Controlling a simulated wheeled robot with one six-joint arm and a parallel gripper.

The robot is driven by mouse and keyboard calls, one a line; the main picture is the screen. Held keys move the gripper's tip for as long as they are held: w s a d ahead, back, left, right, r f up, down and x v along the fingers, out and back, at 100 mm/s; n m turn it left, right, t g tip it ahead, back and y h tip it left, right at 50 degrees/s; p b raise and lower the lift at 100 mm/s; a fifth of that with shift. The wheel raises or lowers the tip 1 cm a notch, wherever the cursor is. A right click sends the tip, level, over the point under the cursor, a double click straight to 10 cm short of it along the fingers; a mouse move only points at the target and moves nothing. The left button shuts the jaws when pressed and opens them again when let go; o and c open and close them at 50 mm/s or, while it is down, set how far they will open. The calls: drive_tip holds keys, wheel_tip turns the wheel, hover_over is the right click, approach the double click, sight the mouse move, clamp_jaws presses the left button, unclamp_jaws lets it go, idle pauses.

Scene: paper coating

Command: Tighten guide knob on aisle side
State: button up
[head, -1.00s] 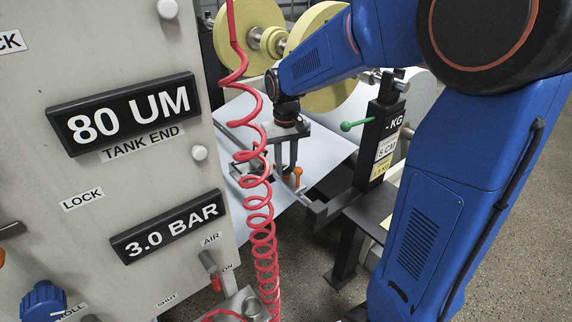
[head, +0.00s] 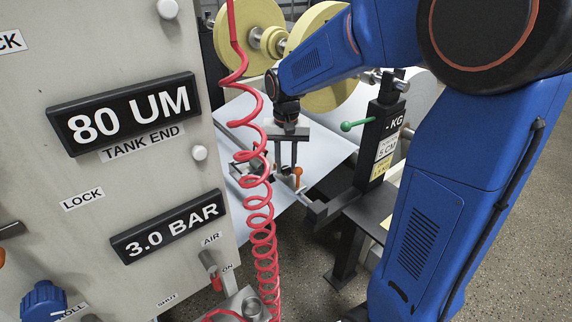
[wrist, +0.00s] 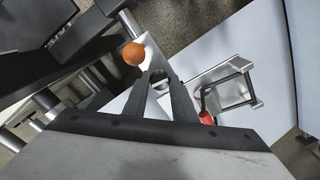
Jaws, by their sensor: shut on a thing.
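My gripper (head: 285,168) points down over the web guide beside the white sheet (head: 325,150) in the head view. In the wrist view its two dark fingers (wrist: 158,76) come together around a small dark knob (wrist: 158,79), which they mostly hide; I take it for the guide knob. An orange ball-ended lever (head: 298,172) stands just right of the fingers, close but apart; its ball (wrist: 133,53) shows left of the fingertips in the wrist view. A metal bracket (wrist: 228,88) and a small red part (wrist: 206,118) lie right of the fingers.
A coiled red air hose (head: 262,225) hangs in front of the guide, left of my gripper. A grey control panel (head: 110,200) fills the left. Yellow rolls (head: 318,30) sit behind.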

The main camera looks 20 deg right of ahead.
sight(286, 168)
drive_tip(key=o, duration=1)
drive_tip(key=shift+o, duration=0.2)
wheel_tip(286, 168, up, 17)
drive_tip(key=shift+r, duration=0.2)
drive_tip(key=s+d+f+n+t, duration=0.1)
drive_tip(key=s+f, duration=0.3)
drive_tip(key=s, duration=0.4)
drive_tip(key=s+d+f+n+t, duration=0.2)
drive_tip(key=s+f, duration=0.1)
drive_tip(key=s, duration=0.6)
drive_tip(key=s+d+f+n+t, duration=0.1)
drive_tip(key=s+f, duration=0.3)
drive_tip(key=s, duration=0.4)
drive_tip(key=shift+s+d+f+n+t, duration=0.3)
drive_tip(key=shift+s+f+t, duration=0.05)
drive_tip(key=shift+s+t, duration=0.05)
